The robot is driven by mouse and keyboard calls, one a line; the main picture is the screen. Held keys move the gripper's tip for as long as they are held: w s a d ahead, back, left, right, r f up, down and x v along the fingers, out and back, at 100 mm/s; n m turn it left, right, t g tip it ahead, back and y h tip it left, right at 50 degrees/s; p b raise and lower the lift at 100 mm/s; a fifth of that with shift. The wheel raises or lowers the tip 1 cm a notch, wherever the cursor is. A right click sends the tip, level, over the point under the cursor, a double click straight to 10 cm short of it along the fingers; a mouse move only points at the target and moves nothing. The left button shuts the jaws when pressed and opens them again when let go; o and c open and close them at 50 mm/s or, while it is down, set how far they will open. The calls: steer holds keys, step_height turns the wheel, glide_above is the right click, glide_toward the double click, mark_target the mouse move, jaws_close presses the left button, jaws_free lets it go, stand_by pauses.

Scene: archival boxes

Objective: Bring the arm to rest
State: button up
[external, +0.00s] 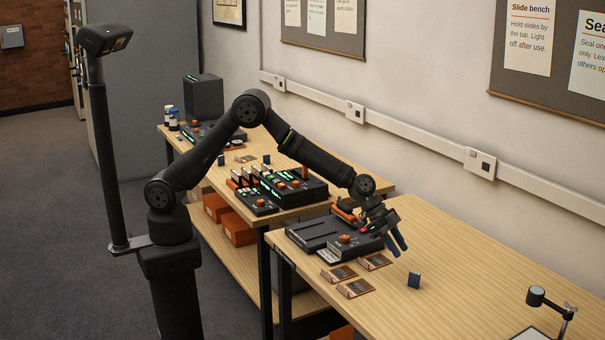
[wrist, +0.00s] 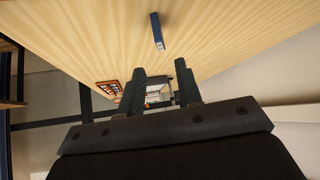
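My arm reaches out over the front table. My gripper (external: 397,240) hangs above that table, beside the dark device (external: 320,236) with orange knobs, its fingers pointing down and to the right. In the wrist view my gripper (wrist: 163,78) shows two dark fingers set apart, with nothing visibly held between them. A small blue block (external: 414,281) stands on the table, apart from the fingers. It also shows in the wrist view (wrist: 157,32), beyond the fingertips.
Several framed slides (external: 355,288) lie in front of the device. A lamp-like stand (external: 550,301) is at the near right. The rear table holds dark equipment (external: 290,188) and a tall dark box (external: 203,97). The front table's right part (external: 470,275) is mostly clear.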

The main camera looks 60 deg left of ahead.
mark_target(414, 273)
steer(key=x, duration=1.2)
steer(key=shift+f, duration=0.15)
steer(key=shift+r, duration=0.25)
